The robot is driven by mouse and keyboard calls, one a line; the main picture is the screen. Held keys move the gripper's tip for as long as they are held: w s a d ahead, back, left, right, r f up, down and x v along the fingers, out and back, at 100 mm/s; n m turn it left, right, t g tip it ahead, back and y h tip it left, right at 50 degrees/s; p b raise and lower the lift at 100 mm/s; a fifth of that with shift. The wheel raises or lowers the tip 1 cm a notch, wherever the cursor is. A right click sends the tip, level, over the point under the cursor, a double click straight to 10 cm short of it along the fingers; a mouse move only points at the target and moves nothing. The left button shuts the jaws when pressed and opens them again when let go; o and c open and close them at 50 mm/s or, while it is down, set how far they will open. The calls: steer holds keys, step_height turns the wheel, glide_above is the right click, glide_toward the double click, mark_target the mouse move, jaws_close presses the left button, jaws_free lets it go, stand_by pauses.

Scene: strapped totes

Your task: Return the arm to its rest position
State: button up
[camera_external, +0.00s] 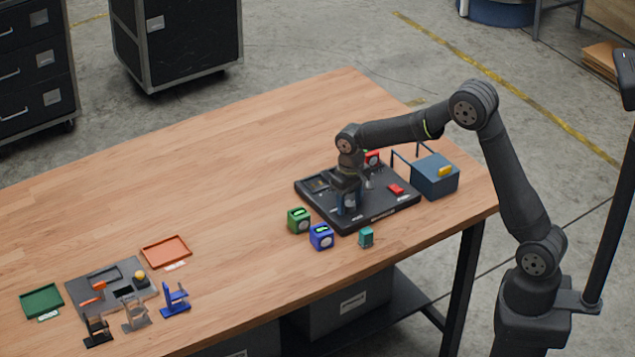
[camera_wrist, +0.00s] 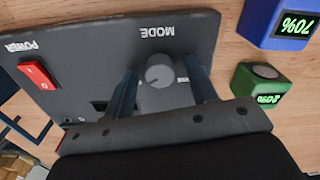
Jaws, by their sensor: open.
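My arm reaches from the right over the wooden table. My gripper (camera_external: 349,205) points down at the left front part of a black panel (camera_external: 383,208). In the wrist view my gripper (camera_wrist: 161,88) is open, with one dark blue finger on each side of a grey round knob (camera_wrist: 159,72) near the word MODE. I cannot tell whether the fingers touch the knob. A red switch (camera_wrist: 38,75) near the word POWER is on the same panel. The gripper's body hides the near part of the panel in the wrist view.
A green block (camera_external: 298,220), a blue block (camera_external: 321,237) and a teal block (camera_external: 366,237) stand before the panel. A blue-grey box (camera_external: 434,180) with upright posts stands right of it. Trays and small stands are at lower left. The table's middle is clear.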

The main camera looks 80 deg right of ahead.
steer(key=shift+n, duration=1.6)
steer(key=m, duration=0.9)
steer(key=shift+m, duration=0.3)
